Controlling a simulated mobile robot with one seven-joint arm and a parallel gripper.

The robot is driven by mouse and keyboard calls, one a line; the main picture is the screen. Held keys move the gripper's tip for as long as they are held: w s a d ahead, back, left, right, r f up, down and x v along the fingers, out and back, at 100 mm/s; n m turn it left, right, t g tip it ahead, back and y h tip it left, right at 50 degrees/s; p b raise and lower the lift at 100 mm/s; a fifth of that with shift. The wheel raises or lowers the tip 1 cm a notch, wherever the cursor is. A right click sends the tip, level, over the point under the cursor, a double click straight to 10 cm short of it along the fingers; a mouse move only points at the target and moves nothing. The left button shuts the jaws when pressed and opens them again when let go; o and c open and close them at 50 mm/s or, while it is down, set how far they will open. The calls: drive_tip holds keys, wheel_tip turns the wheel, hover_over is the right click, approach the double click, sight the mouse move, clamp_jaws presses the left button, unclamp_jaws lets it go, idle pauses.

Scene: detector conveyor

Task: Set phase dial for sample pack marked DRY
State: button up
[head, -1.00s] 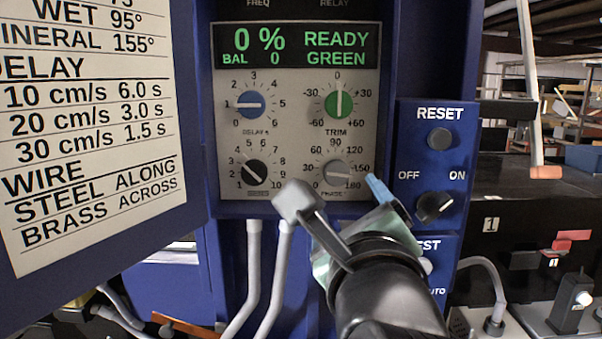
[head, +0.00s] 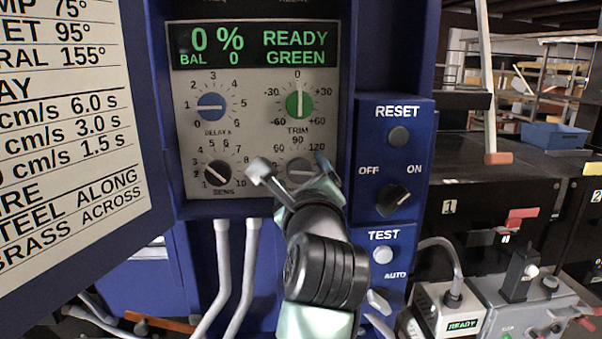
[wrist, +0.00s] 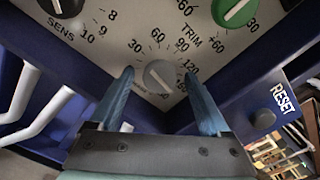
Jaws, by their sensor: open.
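The grey phase dial (head: 300,171) is at the lower right of the control panel, partly hidden by my gripper (head: 293,172). In the wrist view the phase dial (wrist: 160,77) sits between the two blue fingertips of my open gripper (wrist: 158,76). Gaps show on both sides, so the fingers do not appear to touch it. Its exact pointer setting is hard to read now. The chart (head: 70,130) at left shows WET 95° and a row ending in 155°; no DRY row is in view. No sample pack is in view.
The green trim dial (head: 299,104) is just above, the blue delay dial (head: 211,107) upper left, and the black sens dial (head: 217,173) to the left. A blue box with the RESET button (head: 399,137) and OFF/ON knob (head: 393,200) stands close at right.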

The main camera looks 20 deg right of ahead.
clamp_jaws()
drive_tip(key=shift+n, duration=0.3)
